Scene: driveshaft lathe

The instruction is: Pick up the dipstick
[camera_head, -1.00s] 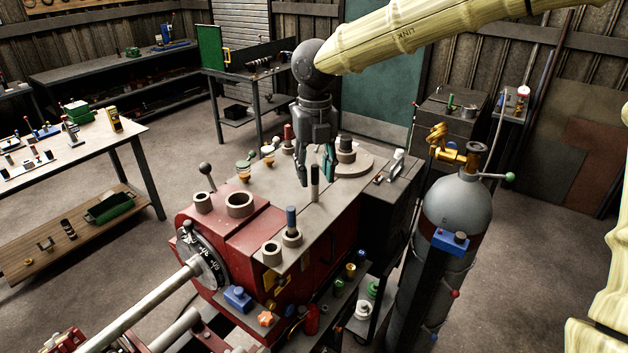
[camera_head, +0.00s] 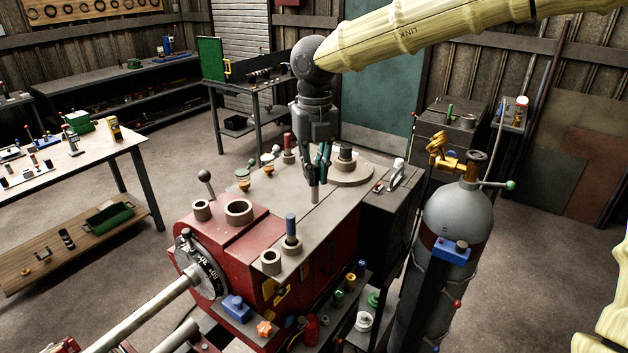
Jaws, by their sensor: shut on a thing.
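The dipstick appears to be the slim grey upright rod (camera_head: 315,193) on the flat top of the red lathe headstock (camera_head: 245,215). My gripper (camera_head: 316,178) points straight down over it, with its dark and teal fingers shut around the rod's upper part. Only the rod's lower part shows below the fingertips. I cannot tell whether its lower end touches the top plate.
A blue-topped peg in a collar (camera_head: 291,228) stands in front of the rod. A round disc with a knob (camera_head: 346,165) lies behind right. A grey gas cylinder (camera_head: 457,220) stands to the right. A ball-ended lever (camera_head: 205,178) rises at left.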

